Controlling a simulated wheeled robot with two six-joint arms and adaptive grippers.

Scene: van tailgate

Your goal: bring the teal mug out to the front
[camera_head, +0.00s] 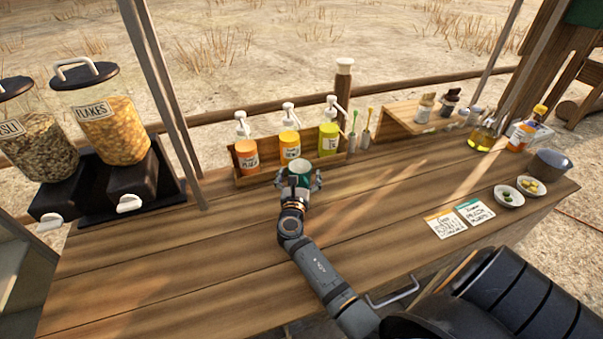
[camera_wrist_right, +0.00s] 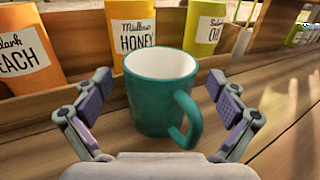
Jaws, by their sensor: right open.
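The teal mug (camera_head: 300,168) stands upright on the wooden counter, just in front of the bottle rack. In the right wrist view the mug (camera_wrist_right: 152,98) has a white inside, and its handle points toward the camera and a little right. My right gripper (camera_head: 299,181) is open, with its fingers on either side of the mug. In the right wrist view its two fingers (camera_wrist_right: 160,95) show gaps to the mug on both sides. My left gripper is not in view.
A wooden rack (camera_head: 247,180) with several pump bottles stands right behind the mug. Dispensers (camera_head: 113,128) are at the left. Cards (camera_head: 446,223), small bowls (camera_head: 507,196) and a dark pot (camera_head: 549,163) are at the right. The front counter is clear beside my arm.

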